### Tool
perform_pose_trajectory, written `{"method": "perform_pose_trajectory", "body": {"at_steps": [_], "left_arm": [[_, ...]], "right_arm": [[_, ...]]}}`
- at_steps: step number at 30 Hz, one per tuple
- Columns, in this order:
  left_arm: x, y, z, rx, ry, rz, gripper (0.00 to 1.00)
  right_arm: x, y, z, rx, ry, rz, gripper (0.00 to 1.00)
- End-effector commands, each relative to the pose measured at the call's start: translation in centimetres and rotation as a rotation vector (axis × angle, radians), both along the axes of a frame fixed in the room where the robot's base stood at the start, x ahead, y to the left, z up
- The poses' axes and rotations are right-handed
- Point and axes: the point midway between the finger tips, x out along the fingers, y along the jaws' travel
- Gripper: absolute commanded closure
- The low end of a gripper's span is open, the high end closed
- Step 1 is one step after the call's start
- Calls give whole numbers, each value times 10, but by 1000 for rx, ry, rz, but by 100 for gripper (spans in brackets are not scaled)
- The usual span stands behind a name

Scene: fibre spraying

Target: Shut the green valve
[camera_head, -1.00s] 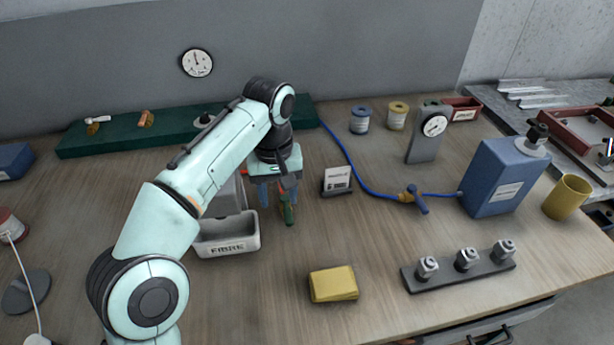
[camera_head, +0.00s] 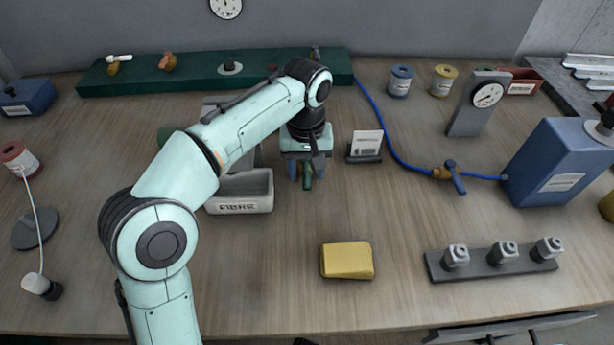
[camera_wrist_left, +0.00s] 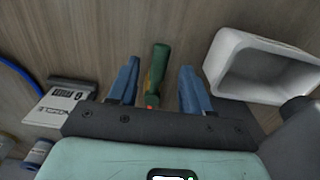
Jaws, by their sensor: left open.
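A green handle (camera_wrist_left: 158,68) with an orange part near its lower end stands between the two blue fingers of my left gripper (camera_wrist_left: 158,85) in the left wrist view. It looks like the green valve's handle; its lower part is hidden by the gripper. There is a gap on each side, so the open fingers are around it without visible contact. In the head view my left gripper (camera_head: 306,174) points down over the table, with the green handle (camera_head: 308,182) partly showing between its fingers. My right gripper is not in view.
The white FIBRE bin (camera_head: 240,207) is close on the left, the card holder (camera_head: 364,157) close on the right. A blue-handled valve (camera_head: 454,175) sits on the blue hose. A yellow sponge-like block (camera_head: 347,261) lies in front, with clear table around it.

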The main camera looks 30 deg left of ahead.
Motion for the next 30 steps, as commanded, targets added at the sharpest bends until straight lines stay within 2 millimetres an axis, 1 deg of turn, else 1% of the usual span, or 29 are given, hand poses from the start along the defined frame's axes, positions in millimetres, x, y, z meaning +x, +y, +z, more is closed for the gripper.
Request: {"method": "perform_pose_trajectory", "body": {"at_steps": [1, 6, 14, 15, 17, 18, 19, 20, 30], "left_arm": [[0, 0, -7, 0, 2, 0, 51], [0, 0, -17, 0, 0, 0, 51], [0, 0, -18, -1, -1, 0, 51], [0, 0, -18, -1, -1, 0, 54], [0, 0, -18, -1, -1, 0, 74], [0, 0, -18, -1, -1, 0, 87], [0, 0, -18, -1, -1, 0, 97], [0, 0, -18, -1, -1, 0, 100], [2, 2, -17, -1, -1, 13, 100]], "right_arm": [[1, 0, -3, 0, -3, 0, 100], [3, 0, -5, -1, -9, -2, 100], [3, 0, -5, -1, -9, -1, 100], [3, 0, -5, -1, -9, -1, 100], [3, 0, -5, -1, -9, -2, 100], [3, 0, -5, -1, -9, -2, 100], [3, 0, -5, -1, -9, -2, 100], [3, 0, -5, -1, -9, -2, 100], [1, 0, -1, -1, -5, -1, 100]]}}
